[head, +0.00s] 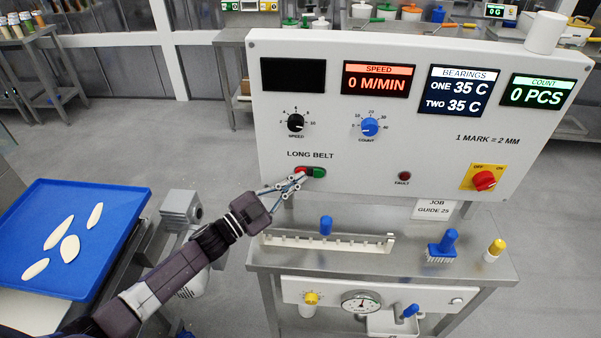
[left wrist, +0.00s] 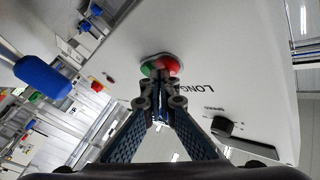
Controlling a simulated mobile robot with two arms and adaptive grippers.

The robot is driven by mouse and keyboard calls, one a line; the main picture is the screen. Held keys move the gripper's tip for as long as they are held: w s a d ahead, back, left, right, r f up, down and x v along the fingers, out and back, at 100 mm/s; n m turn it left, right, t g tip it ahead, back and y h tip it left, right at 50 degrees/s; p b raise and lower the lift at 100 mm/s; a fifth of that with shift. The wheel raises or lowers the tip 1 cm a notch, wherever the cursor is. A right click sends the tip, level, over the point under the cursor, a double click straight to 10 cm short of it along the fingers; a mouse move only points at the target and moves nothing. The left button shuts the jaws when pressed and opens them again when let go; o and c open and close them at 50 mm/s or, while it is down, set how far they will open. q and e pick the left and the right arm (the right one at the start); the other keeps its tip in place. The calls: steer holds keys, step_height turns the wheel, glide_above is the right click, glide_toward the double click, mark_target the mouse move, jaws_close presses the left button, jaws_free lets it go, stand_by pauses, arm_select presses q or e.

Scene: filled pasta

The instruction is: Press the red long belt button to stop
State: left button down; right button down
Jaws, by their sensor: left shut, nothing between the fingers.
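The red long belt button (head: 299,171) sits left of the green button (head: 319,173) under the LONG BELT label on the white control panel (head: 400,145). My left gripper (head: 298,180) is shut and empty, with its fingertips at the red button, partly covering it. In the left wrist view the red button (left wrist: 168,65) and green button (left wrist: 148,69) lie just beyond the shut fingertips (left wrist: 160,98). I cannot tell whether the tips touch the button. The speed display (head: 378,79) reads 0 M/MIN. My right gripper is not in view.
The panel also has a speed knob (head: 295,123), a blue count knob (head: 370,127), a fault lamp (head: 404,176) and a red rotary switch (head: 484,181). A steel table (head: 470,240) below holds brushes. A blue tray (head: 90,275) with several pale pieces is at left.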

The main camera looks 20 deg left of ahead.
arm_select(q)
steer(key=shift+s+d, duration=0.15)
steer(key=shift+s, duration=0.5)
steer(key=shift+p, duration=0.3)
steer(key=s+p, duration=0.1)
steer(key=s, duration=0.1)
steer(key=s+d+p, duration=0.1)
steer(key=s, duration=0.2)
steer(key=shift+w+f, duration=0.1)
stand_by(0.4)
